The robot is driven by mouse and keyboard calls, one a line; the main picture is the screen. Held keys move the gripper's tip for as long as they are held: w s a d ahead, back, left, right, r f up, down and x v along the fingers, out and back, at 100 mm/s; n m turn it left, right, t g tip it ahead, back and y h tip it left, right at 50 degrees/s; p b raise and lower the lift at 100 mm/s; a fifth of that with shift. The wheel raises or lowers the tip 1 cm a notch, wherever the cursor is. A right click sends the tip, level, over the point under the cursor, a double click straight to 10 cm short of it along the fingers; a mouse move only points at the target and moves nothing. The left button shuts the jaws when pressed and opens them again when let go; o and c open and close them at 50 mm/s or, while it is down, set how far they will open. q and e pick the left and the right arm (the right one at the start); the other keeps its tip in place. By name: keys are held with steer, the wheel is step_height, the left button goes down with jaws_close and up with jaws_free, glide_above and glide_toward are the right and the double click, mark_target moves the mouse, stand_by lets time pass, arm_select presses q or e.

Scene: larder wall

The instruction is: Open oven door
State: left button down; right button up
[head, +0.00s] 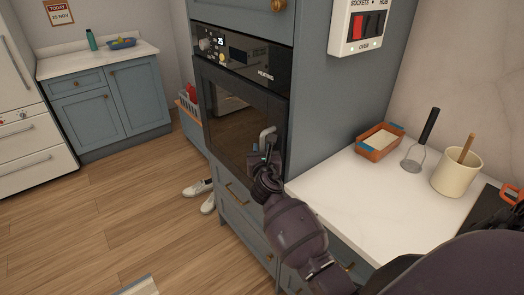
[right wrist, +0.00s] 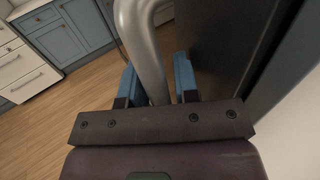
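The oven (head: 238,105) is built into a tall blue-grey cabinet, with a black control panel (head: 240,58) above its dark glass door (head: 232,112). The door looks shut. A metal handle (head: 267,134) stands at the door's right side; in the right wrist view it is a thick curved bar (right wrist: 143,45). My right gripper (head: 264,158) is at this handle. In the right wrist view its two blue fingers (right wrist: 158,82) stand on either side of the bar, with a gap beside the right finger. My left gripper is not in view.
A white counter (head: 335,192) at the right holds an orange dish (head: 379,142), a masher (head: 420,140) and a cream pot (head: 456,172). White shoes (head: 198,188) lie on the floor by the cabinet. Open wooden floor (head: 120,215) lies left of the oven.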

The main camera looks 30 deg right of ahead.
jaws_close()
steer(key=shift+a, duration=0.1)
